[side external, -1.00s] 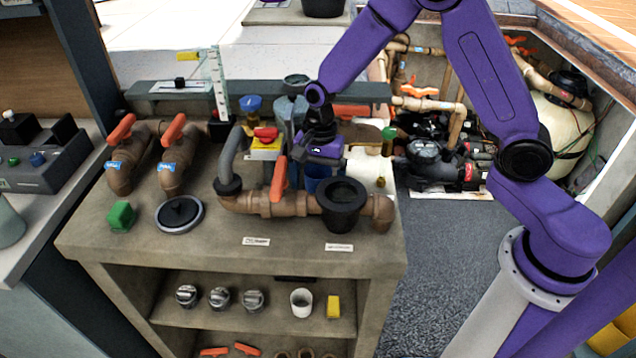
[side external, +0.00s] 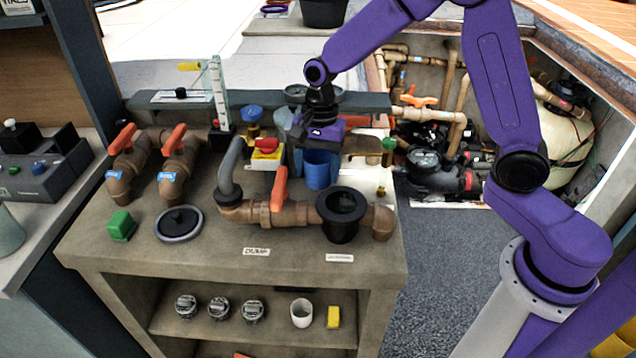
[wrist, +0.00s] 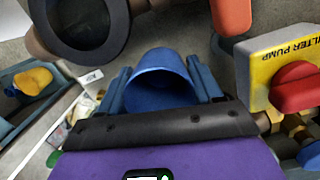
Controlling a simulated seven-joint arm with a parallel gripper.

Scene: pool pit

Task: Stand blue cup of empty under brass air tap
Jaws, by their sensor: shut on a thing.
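The blue cup (side external: 321,170) is held below my gripper (side external: 320,148), behind the black round strainer pot. In the wrist view the cup (wrist: 158,85) sits between my two blue-grey fingers, which are shut on its sides. Its inside is not clearly visible, and I cannot tell whether its base touches anything. Two brass taps stand at the back: one with a blue knob (side external: 251,116) left of the cup, one with a green knob (side external: 388,152) to its right. I cannot tell which is the air tap. The cup is under neither.
The black strainer pot (side external: 342,213) and an orange-handled pipe (side external: 270,211) stand in front of the cup. A yellow box with a red switch (side external: 266,150) stands close on the left. A black disc lid (side external: 179,222) and green block (side external: 121,226) lie at the left front.

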